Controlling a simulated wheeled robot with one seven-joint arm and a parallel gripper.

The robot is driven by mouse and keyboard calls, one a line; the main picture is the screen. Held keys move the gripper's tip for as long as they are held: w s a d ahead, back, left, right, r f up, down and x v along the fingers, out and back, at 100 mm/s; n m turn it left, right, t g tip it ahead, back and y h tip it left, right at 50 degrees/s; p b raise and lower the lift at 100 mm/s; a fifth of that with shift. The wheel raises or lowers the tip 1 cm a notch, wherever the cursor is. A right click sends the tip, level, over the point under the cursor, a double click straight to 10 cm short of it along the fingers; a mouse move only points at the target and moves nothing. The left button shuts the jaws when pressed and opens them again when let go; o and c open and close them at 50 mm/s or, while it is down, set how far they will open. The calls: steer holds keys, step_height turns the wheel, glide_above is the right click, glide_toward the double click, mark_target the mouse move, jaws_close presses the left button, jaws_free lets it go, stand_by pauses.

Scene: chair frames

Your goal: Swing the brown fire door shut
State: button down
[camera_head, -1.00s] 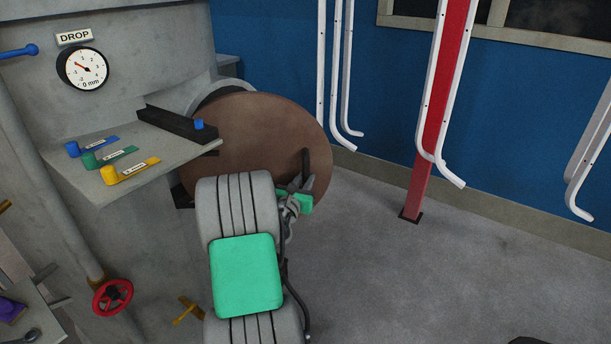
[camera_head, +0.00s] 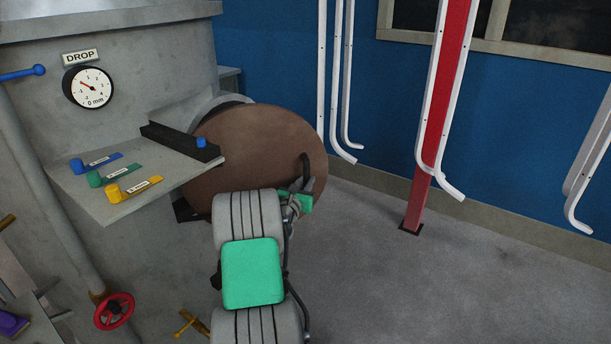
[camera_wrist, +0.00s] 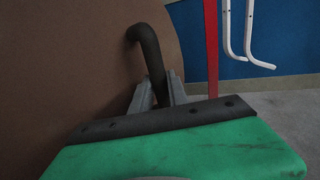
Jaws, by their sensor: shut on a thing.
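The brown round fire door (camera_head: 250,150) stands at the side of the grey machine, with the grey rim of the opening (camera_head: 228,101) showing behind its upper left edge. A dark bent handle (camera_head: 305,163) sticks out near its right edge; it also shows in the wrist view (camera_wrist: 148,50). My gripper (camera_head: 306,187) is at this handle. In the wrist view its two grey fingers (camera_wrist: 158,92) are shut around the handle's lower part. My arm hides the door's lower part. How wide the door stands open is hard to tell.
A grey shelf (camera_head: 95,195) with blue, green and yellow levers and a black bar (camera_head: 180,142) juts out left of the door. A red post (camera_head: 437,120) and white bent rails (camera_head: 455,130) stand to the right. The floor (camera_head: 370,270) between is clear.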

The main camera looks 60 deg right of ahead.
steer(key=shift+w+d, duration=1.4)
steer(key=shift+d, duration=0.2)
steer(key=w+d+b, duration=0.5)
steer(key=w+d, duration=0.2)
steer(key=d, duration=0.1)
steer(key=shift+w+f, duration=0.2)
steer(key=shift+w, duration=0.05)
steer(key=c, duration=1.5)
jaws_free()
steer(key=shift+w+r, duration=0.1)
steer(key=o, duration=0.3)
steer(key=shift+s, duration=0.2)
steer(key=shift+s+d, duration=0.1)
steer(key=shift+s, duration=0.05)
steer(key=shift+r, duration=0.1)
